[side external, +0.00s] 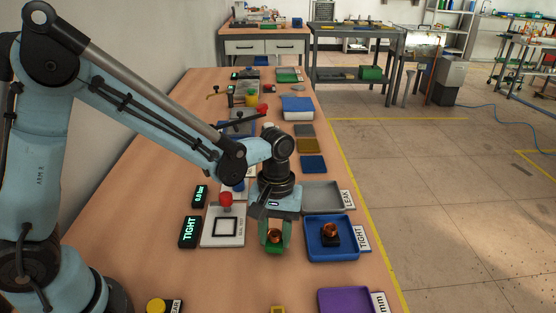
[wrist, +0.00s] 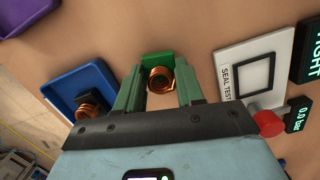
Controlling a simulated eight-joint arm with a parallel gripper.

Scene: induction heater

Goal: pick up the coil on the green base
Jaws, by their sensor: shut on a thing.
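My gripper is shut on this piece. The fingers hide parts of its sides, and I cannot tell whether it touches the table.
A blue tray (side external: 347,253) labelled TIGHT holds another copper coil on a black base (side external: 331,236). A grey tray (side external: 322,197) labelled LEAK lies behind it. The seal test plate (side external: 211,238) lies left. A purple tray (side external: 345,299) is at the front.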

